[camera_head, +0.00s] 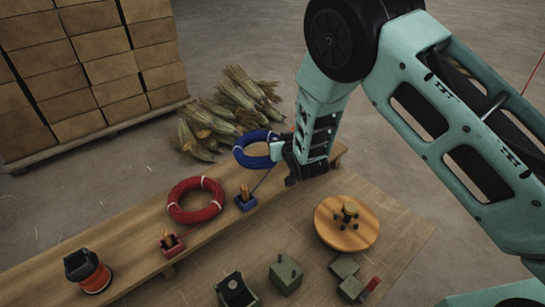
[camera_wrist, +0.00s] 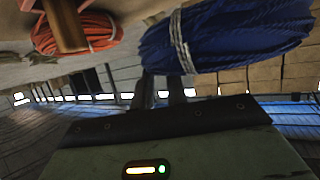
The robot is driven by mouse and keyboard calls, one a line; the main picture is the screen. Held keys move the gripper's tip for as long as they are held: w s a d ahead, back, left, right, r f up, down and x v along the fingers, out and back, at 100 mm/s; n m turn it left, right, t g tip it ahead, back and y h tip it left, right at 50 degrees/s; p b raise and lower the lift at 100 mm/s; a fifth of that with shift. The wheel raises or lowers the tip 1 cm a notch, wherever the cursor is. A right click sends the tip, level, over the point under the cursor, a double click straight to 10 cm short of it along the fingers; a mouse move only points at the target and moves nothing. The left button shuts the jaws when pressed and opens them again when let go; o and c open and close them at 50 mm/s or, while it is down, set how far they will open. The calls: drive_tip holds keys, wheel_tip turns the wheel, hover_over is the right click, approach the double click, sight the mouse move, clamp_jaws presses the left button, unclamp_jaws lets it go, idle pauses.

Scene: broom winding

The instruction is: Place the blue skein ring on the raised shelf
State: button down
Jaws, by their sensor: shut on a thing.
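The blue skein ring (camera_head: 241,151) is in my gripper (camera_head: 281,150), above or at the back edge of the raised shelf near its right end. My gripper is shut on the ring's right side. In the wrist view the blue skein (camera_wrist: 225,38) fills the upper right, with a pale tie around it, at the fingers (camera_wrist: 160,92). The raised shelf (camera_head: 128,232) is a long wooden board running from lower left to upper right. I cannot tell whether the ring touches it. A red skein ring (camera_head: 216,205) lies flat on the shelf; it also shows in the wrist view (camera_wrist: 110,28).
On the shelf stand a blue holder (camera_head: 245,201), a red holder (camera_head: 171,244) and an orange spool (camera_head: 95,279). The lower worktop holds a round wooden disc (camera_head: 334,236) and green blocks (camera_head: 286,274). Straw bundles (camera_head: 220,110) lie behind, near stacked boxes (camera_head: 85,65).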

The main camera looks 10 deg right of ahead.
drive_tip(key=shift+f+p, duration=1.05)
drive_tip(key=shift+f, duration=2.3)
drive_tip(key=c, duration=1.4)
unclamp_jaws()
drive_tip(key=shift+s, duration=0.1)
drive_tip(key=s+a+r+n+g+b, duration=0.1)
drive_tip(key=s+r+g, duration=0.3)
drive_tip(key=s, duration=0.5)
drive_tip(key=s+a+r+g+b, duration=0.1)
drive_tip(key=s+r+g, duration=0.1)
drive_tip(key=s+r, duration=0.6)
drive_tip(key=s+r+n+g+b, duration=0.1)
drive_tip(key=s+r+g+b, duration=0.2)
drive_tip(key=s, duration=0.7)
drive_tip(key=s+d+r+n+g, duration=0.1)
drive_tip(key=s+d+r, duration=0.1)
drive_tip(key=s, duration=0.3)
drive_tip(key=s+d+r+n+g+h+p, duration=0.1)
drive_tip(key=s+d+r, duration=0.1)
drive_tip(key=s, duration=0.3)
drive_tip(key=s+d+r+n+g+h, duration=0.1)
drive_tip(key=s+d+r+g, duration=0.1)
drive_tip(key=s, duration=0.4)
drive_tip(key=shift+d+r+n, duration=0.3)
drive_tip(key=shift+d+r, duration=0.2)
drive_tip(key=shift+r, duration=0.4)
